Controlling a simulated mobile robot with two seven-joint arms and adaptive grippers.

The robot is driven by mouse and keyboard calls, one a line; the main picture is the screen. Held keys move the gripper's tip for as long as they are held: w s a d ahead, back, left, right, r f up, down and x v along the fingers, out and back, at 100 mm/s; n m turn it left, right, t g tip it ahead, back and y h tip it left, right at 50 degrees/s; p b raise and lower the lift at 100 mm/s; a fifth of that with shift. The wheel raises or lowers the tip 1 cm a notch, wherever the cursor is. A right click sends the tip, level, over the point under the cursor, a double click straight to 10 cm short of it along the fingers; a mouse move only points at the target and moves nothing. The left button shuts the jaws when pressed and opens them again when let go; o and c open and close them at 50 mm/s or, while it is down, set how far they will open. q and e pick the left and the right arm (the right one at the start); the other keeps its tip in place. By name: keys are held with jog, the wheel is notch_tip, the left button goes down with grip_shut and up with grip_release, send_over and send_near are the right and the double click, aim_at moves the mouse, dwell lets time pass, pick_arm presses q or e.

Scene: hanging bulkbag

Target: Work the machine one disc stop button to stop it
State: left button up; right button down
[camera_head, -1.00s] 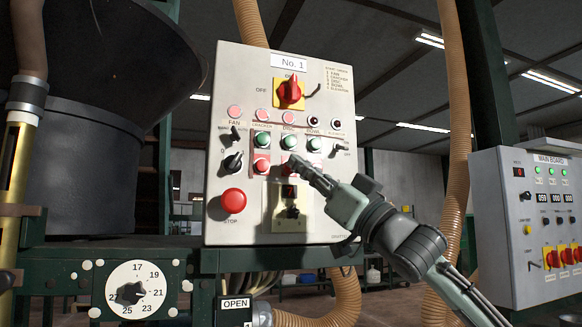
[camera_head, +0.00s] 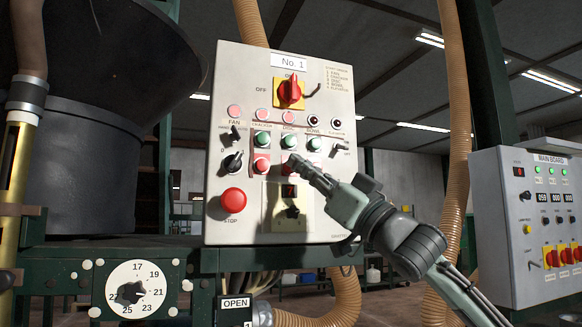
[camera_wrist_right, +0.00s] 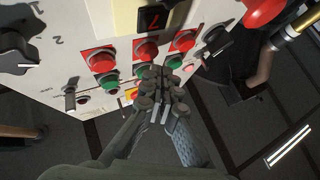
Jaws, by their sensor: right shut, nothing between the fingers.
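The No. 1 panel (camera_head: 225,100) is a light grey box with a row of green buttons above a row of red ones. The disc stop button (camera_wrist_right: 146,50) is the middle red one, under the disc green button (camera_head: 288,141). In the head view my right gripper covers it. My right gripper (camera_head: 293,161) is shut and empty, its tips in front of the panel at that column. In the wrist view the right gripper (camera_wrist_right: 160,74) appears just beside the red row, near the green buttons; whether it touches is unclear. My left gripper is out of view.
A large red stop button (camera_head: 233,201) is at the panel's lower left and a red-yellow rotary switch (camera_head: 289,92) is at its top. A small display (camera_head: 290,191) lies below the button rows. The main board (camera_head: 500,230) stands to the right, past a ribbed hose (camera_head: 457,130).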

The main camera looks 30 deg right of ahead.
jog(key=shift+w, duration=0.1)
jog(key=shift+w+d, duration=0.1)
jog(key=shift+w, duration=0.2)
jog(key=shift+w+d+p, duration=0.1)
jog(key=shift+w+p, duration=0.3)
jog(key=shift+w, duration=0.05)
dwell(0.8)
jog(key=shift+s, duration=0.1)
jog(key=shift+s+a+f+b, duration=0.1)
jog(key=shift+s+a+b, duration=0.1)
jog(key=shift+s+b, duration=0.4)
jog(key=shift+s, duration=0.1)
